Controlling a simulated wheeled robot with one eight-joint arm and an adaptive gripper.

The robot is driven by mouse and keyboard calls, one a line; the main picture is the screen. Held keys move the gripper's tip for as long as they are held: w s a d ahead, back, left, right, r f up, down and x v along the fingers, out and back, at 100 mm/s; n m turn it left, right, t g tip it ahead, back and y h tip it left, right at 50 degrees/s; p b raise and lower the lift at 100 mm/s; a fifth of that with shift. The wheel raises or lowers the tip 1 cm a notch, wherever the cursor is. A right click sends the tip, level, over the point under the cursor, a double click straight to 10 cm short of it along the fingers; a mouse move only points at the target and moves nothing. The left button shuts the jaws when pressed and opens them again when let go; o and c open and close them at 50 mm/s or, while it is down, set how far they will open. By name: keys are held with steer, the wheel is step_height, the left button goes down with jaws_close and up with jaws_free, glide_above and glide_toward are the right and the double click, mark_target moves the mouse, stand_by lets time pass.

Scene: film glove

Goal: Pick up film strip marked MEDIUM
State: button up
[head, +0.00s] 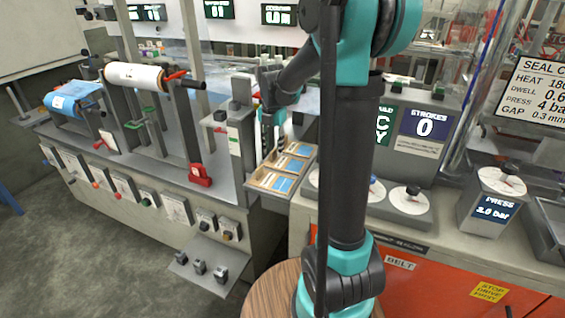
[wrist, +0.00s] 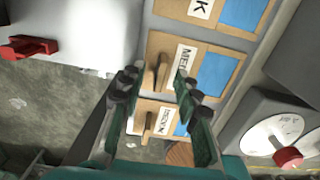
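In the wrist view, a tan card with a blue patch and a white label reading "MED…" (wrist: 186,57) lies in the middle compartment of a pale tray (wrist: 143,22). The rest of its label is hidden by my gripper. My gripper (wrist: 156,86) is open over this card, with a finger on each side of its upright brown tab (wrist: 158,75); I see no contact. The tray (head: 251,203) also shows in the head view with several tan and blue cards, below my gripper (head: 269,147), which is small there.
A card with a label ending in "K" (wrist: 200,7) lies above in the wrist view, and another tabbed card (wrist: 148,121) lies below. A dial with a red knob (wrist: 287,157) stands to the right. A red block (head: 200,176) is left of the tray.

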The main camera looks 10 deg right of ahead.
steer(key=shift+f, duration=0.95)
jaws_close()
steer(key=shift+r, duration=0.1)
